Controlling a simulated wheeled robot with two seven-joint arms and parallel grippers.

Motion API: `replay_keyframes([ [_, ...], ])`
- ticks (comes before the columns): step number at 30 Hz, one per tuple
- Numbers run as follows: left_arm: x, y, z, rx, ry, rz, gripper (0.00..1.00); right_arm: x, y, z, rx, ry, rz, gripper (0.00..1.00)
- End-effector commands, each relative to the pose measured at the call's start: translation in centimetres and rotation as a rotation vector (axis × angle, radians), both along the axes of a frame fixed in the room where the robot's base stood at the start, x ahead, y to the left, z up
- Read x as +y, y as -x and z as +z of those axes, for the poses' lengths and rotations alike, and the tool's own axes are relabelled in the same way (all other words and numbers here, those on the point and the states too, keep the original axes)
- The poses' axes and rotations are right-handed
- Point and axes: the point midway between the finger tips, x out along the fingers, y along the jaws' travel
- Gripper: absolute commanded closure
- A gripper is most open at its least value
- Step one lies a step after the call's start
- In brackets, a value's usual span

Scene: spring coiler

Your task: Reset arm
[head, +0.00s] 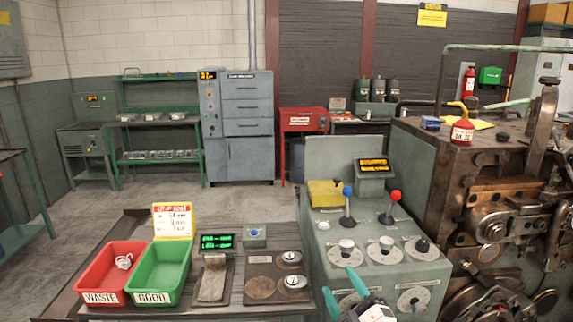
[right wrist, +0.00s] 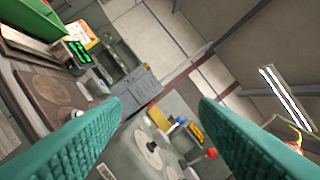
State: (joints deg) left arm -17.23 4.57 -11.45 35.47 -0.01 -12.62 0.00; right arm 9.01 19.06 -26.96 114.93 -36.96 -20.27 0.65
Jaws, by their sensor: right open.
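My right gripper (head: 344,290) is at the bottom of the head view, in front of the grey control console (head: 322,262). Its two green fingers are apart, with nothing between them. In the right wrist view the open gripper (right wrist: 160,105) shows the console, the bench and the room beyond between and beside its fingers. My left gripper is out of the head view. The console carries a blue-knobbed lever (head: 347,205), a red-knobbed lever (head: 391,204) and several dials; the gripper hides part of its lower front.
On the bench left of the console are a red WASTE bin (head: 100,278) holding a small white coil, an empty green GOOD bin (head: 158,270), a scale (head: 213,280) and a board (head: 262,268) with round pieces. The large coiling machine (head: 440,190) stands at right.

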Motion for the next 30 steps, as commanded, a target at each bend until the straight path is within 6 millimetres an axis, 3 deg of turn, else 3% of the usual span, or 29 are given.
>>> replay_keyframes([
  [1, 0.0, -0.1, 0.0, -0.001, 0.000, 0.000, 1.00, -2.2, 1.6, -3.1, 0.156, -0.104, -0.093, 0.45],
  [3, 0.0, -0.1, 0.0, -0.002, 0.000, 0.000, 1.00, -4.8, 4.0, -7.2, 0.364, -0.218, -0.209, 0.45],
  [6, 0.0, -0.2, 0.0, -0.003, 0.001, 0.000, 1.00, -7.4, 8.5, -12.4, 0.641, -0.337, -0.344, 0.45],
  [9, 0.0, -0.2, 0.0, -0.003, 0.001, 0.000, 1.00, -8.7, 13.1, -16.1, 0.858, -0.410, -0.436, 0.45],
  [15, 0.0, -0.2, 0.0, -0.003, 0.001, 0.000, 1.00, -9.6, 20.3, -19.9, 1.154, -0.482, -0.541, 0.45],
  [25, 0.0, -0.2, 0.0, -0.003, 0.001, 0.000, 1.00, -9.7, 29.8, -22.1, 1.500, -0.531, -0.637, 0.45],
  [26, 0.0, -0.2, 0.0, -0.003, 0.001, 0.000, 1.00, -9.7, 30.5, -22.2, 1.527, -0.533, -0.644, 0.45],
  [30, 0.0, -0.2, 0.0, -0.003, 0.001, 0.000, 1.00, -9.6, 29.1, -25.9, 1.527, -0.524, -0.645, 0.45],
])
